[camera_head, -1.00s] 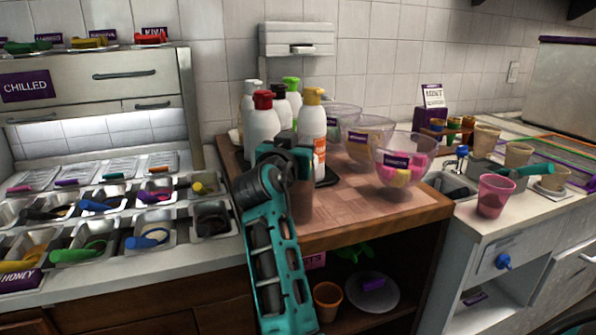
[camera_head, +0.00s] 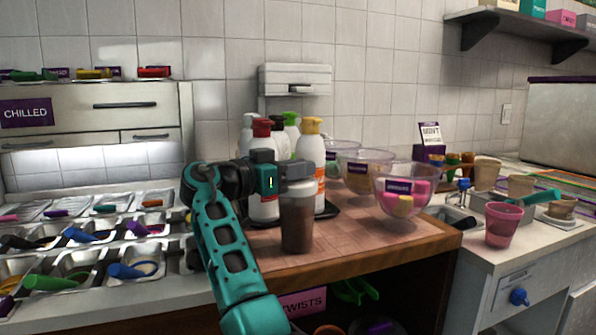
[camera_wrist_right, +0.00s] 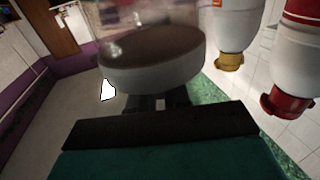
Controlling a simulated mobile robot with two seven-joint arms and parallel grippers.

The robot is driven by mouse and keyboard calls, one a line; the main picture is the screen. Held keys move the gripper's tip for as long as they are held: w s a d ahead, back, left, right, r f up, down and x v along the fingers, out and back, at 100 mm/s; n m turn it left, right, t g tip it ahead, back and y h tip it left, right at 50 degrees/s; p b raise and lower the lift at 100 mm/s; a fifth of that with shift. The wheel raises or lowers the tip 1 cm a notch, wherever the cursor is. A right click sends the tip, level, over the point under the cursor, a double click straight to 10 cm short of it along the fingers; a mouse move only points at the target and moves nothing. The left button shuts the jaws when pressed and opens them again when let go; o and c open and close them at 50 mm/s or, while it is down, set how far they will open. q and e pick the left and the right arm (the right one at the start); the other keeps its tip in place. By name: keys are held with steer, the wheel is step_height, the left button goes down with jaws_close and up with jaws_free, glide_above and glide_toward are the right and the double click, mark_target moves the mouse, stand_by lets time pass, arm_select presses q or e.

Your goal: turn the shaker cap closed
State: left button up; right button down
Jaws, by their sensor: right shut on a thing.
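The shaker (camera_head: 297,225) stands upright on the wooden counter, with dark brown contents and a grey cap (camera_head: 298,187) on top. My right gripper (camera_head: 291,175) comes in from the left at cap height and is shut on the cap. In the right wrist view, which is upside down, the cap (camera_wrist_right: 152,72) sits against the fingers (camera_wrist_right: 165,103), with the clear brown body beyond it. The fingertips are partly hidden, and I cannot tell how far the cap is turned. My left gripper is out of view.
Squeeze bottles (camera_head: 312,147) stand close behind the shaker on a dark tray. A glass bowl (camera_head: 402,190) of pink and yellow pieces is to the right. A pink cup (camera_head: 503,224) stands on the right counter. The wooden counter's front edge (camera_head: 370,262) is close below the shaker.

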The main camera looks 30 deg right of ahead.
steer(key=shift+m+g, duration=0.3)
steer(key=shift+g, duration=0.2)
stand_by(1.1)
steer(key=c, duration=1.2)
jaws_free()
steer(key=shift+o, duration=0.2)
steer(key=a, duration=1.3)
steer(key=shift+w+p, duration=0.15)
steer(key=shift+p, duration=0.3)
